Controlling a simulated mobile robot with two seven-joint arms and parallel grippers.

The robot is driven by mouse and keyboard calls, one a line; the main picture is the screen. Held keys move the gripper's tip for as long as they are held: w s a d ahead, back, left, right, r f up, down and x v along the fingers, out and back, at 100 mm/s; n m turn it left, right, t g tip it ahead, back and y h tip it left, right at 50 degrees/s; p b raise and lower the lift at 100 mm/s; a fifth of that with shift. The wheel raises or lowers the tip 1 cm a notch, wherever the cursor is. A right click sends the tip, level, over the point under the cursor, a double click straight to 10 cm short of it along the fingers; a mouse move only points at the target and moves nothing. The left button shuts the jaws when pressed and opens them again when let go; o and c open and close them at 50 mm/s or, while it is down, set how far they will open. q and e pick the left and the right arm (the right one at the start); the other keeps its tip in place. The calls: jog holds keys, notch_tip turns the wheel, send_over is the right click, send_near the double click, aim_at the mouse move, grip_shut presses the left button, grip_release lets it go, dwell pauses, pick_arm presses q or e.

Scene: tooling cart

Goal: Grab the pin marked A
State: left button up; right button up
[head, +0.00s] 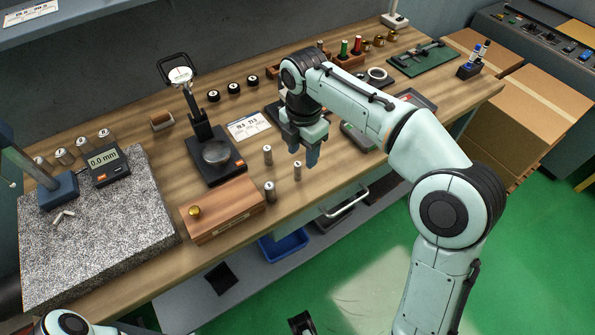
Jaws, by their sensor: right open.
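Three upright metal pins stand near the front of the wooden bench: a small pin (267,154), a thin pin (297,171) and a thicker pin (270,191). Their markings are too small to read, so I cannot tell which is A. My left gripper cannot be made out; only a piece of my left arm shows at the bottom left.
A wooden box (223,214) with a brass knob lies left of the pins. A dial gauge stand (214,160) is behind it. A granite plate (110,225) carries a digital gauge (103,164) and several metal cylinders stand behind. Trays and spools fill the back right.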

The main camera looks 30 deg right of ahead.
aim_at(297, 164)
jog(key=f, duration=0.2)
jog(key=a+f+b, duration=0.1)
jog(key=f, duration=0.1)
jog(key=shift+w+a, duration=0.1)
jog(key=shift+w, duration=0.05)
jog(key=shift+f, duration=0.5)
grip_shut()
jog(key=shift+r, duration=0.2)
